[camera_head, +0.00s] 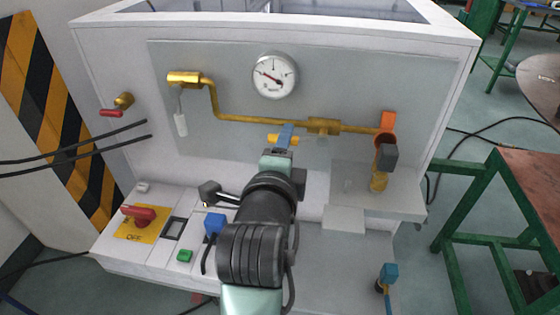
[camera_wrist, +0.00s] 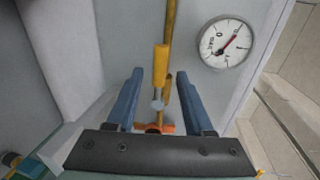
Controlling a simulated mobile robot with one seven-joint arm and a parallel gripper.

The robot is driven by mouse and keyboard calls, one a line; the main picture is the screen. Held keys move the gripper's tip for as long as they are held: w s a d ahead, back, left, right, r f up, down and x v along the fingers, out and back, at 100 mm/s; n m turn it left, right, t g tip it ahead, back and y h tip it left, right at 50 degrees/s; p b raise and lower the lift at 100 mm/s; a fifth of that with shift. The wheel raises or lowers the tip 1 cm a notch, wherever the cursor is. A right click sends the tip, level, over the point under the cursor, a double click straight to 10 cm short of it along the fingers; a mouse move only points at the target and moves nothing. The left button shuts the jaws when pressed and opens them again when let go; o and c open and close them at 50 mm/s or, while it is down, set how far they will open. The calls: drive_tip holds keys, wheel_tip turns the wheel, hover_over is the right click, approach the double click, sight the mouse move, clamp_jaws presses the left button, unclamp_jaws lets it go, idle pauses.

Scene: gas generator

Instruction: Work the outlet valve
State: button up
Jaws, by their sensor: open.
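A yellow bar-shaped handle (camera_wrist: 161,68) on a short grey stem stands out in front of the brass pipe (camera_wrist: 170,25) in the wrist view. I take it for the outlet valve's handle. In the head view its yellow end (camera_head: 272,138) shows beside my fingers, partly hidden by them. My gripper (camera_wrist: 161,80) is open, with one blue finger on each side of the handle and visible gaps between. In the head view my gripper (camera_head: 284,134) is at the panel, just below the pipe. I cannot tell how far the fingertips reach past the handle.
A round gauge (camera_head: 275,75) is above the pipe (camera_head: 245,120). An orange part (camera_head: 388,122) is at the pipe's right end. A red lever (camera_head: 112,113) is on the left wall. A red OFF switch (camera_head: 138,214) and green button (camera_head: 185,256) are on the lower ledge.

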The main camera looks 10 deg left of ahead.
drive_tip(key=s+r, duration=0.1)
drive_tip(key=s, duration=0.5)
drive_tip(key=shift+s+r, duration=0.2)
drive_tip(key=shift+s, duration=0.1)
drive_tip(key=s+d+r+n+t, duration=0.2)
drive_tip(key=s+r+n+t, duration=0.3)
drive_tip(key=r, duration=0.6)
drive_tip(key=s+d+r+n+t, duration=0.25)
drive_tip(key=r+n, duration=0.45)
drive_tip(key=r, duration=0.5)
drive_tip(key=s+d+r+n+t, duration=0.2)
drive_tip(key=s+r+n+t, duration=0.3)
drive_tip(key=r, duration=0.6)
wheel_tip(320, 180, up, 21)
drive_tip(key=w+n+p, duration=0.1)
drive_tip(key=w+p, duration=0.1)
drive_tip(key=p, duration=1.9)
drive_tip(key=shift+w+a+g, duration=0.15)
drive_tip(key=shift+w+g, duration=0.15)
drive_tip(key=shift+g, duration=0.15)
drive_tip(key=shift+f, duration=0.1)
